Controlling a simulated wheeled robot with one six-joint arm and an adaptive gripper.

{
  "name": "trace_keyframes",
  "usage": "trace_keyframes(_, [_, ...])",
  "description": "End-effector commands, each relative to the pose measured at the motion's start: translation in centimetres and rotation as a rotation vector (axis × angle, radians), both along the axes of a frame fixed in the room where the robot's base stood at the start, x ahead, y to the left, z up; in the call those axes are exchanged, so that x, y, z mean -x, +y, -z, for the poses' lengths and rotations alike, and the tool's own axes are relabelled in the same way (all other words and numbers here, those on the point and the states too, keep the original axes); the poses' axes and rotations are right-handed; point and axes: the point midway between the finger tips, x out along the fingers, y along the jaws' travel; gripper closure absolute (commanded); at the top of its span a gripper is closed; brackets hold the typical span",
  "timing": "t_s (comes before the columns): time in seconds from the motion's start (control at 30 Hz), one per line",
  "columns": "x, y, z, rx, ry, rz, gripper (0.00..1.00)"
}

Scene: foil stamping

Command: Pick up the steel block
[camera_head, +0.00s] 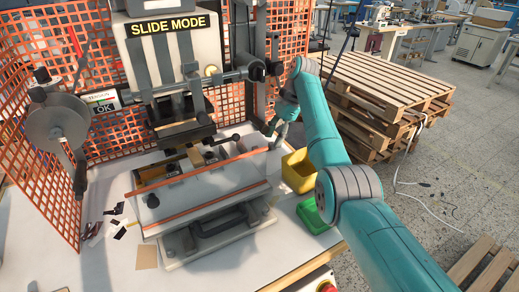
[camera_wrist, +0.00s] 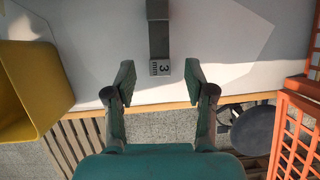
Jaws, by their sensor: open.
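A grey steel block (camera_wrist: 158,38), long and narrow with a "3 mm" label on its near end, lies on the pale tabletop (camera_wrist: 225,50) in the wrist view. It runs out of the top edge of that view. My gripper (camera_wrist: 159,76) is open and empty, its two green-padded fingers apart. The labelled end of the block appears between and just ahead of the fingertips; I cannot tell the height gap. In the head view my gripper (camera_head: 281,118) is beside the press, partly hidden by my arm, and I cannot make out the block.
A yellow bin (camera_head: 299,171) and a green bin (camera_head: 312,215) stand at the table's right side. The yellow bin (camera_wrist: 28,90) is left of my gripper in the wrist view. Orange mesh guard (camera_wrist: 300,125) rises on the right. The press (camera_head: 175,65) and its clear-covered fixture (camera_head: 200,195) are close by.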

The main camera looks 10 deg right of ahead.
Motion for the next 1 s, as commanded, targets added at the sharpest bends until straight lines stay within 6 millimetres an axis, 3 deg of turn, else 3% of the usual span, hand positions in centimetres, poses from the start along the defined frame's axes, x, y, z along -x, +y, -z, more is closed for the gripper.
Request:
trace_keyframes(0.13, [0.3, 0.2, 1.8, 0.0, 0.0, 0.002, 0.46])
trace_keyframes(0.37, [0.3, 0.2, 2.0, 0.0, 0.0, 0.002, 0.46])
trace_keyframes(0.47, [0.4, 0.2, 2.0, 0.0, 0.0, 0.002, 0.66])
trace_keyframes(0.6, [0.4, 0.2, 2.0, 0.0, 0.0, 0.002, 1.0])
trace_keyframes(1.0, [0.3, 0.2, 1.6, 0.0, -0.001, 0.002, 1.0])
